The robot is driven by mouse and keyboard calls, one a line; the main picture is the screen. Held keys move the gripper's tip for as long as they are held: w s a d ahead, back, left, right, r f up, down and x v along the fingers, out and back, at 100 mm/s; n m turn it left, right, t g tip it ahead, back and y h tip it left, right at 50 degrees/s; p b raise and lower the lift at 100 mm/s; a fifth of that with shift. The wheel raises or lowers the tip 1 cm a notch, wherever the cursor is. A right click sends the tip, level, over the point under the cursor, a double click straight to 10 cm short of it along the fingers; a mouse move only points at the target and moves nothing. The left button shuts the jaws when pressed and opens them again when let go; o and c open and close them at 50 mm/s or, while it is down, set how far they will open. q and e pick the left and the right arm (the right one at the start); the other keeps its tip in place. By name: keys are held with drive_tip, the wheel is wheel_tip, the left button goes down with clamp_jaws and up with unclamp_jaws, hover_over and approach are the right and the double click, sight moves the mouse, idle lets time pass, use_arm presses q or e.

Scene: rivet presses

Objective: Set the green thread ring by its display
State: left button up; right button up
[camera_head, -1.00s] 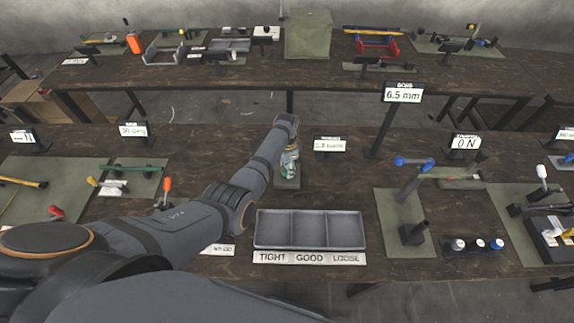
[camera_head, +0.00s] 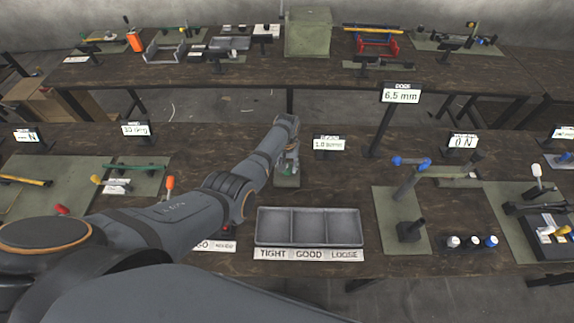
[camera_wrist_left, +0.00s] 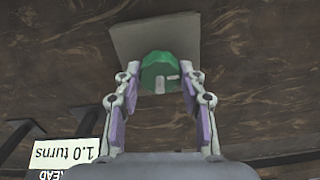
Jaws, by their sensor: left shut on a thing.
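The green thread ring (camera_wrist_left: 160,66) sits over a small grey-green mat (camera_wrist_left: 135,42) in the left wrist view. My left gripper (camera_wrist_left: 160,80) has its two fingers on either side of the ring and is shut on it. In the head view the left gripper (camera_head: 289,160) points down over the mat (camera_head: 287,181), and the ring is mostly hidden. The thread display (camera_head: 329,143) stands just to the right of the gripper. It reads 1.0 turns in the left wrist view (camera_wrist_left: 66,153). My right gripper is not in view.
A grey three-part tray (camera_head: 309,246) labelled tight, good, loose lies in front of the mat. A 6.5 mm display (camera_head: 401,94) on a tall post stands to the right. Mats with levers lie on both sides. Bare wood lies between the thread display and the right mat.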

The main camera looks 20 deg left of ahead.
use_arm(q)
drive_tip(key=n, duration=0.4)
drive_tip(key=shift+n, duration=0.4)
drive_tip(key=n, duration=0.4)
drive_tip(key=shift+p, duration=0.35)
drive_tip(key=n, duration=0.5)
drive_tip(key=shift+n, duration=1.8)
drive_tip(key=o, duration=1.2)
drive_tip(key=shift+c, duration=0.2)
